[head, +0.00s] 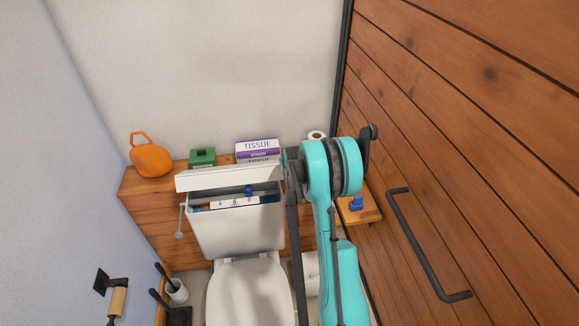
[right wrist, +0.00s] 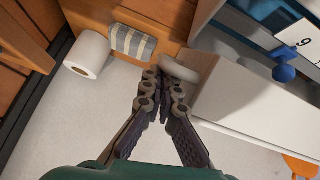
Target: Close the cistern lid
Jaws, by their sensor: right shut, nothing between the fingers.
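The white cistern (head: 238,228) stands against the wooden ledge behind the toilet, with its top open. Its white lid (head: 228,178) is raised and tilted along the back of the opening. Inside the cistern are blue parts and a white numbered strip (head: 234,203); in the right wrist view a blue knob (right wrist: 284,73) shows. My right gripper (right wrist: 165,82) is shut and empty, beside the cistern's right end. In the head view my teal right arm covers that side, and the fingers cannot be made out clearly. My left gripper is out of view.
An orange jug (head: 150,158), a green box (head: 202,157) and a tissue box (head: 257,148) stand on the ledge behind. A toilet roll (right wrist: 88,54) and a striped item (right wrist: 133,41) lie near my right gripper. A wooden door (head: 470,150) closes off the right.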

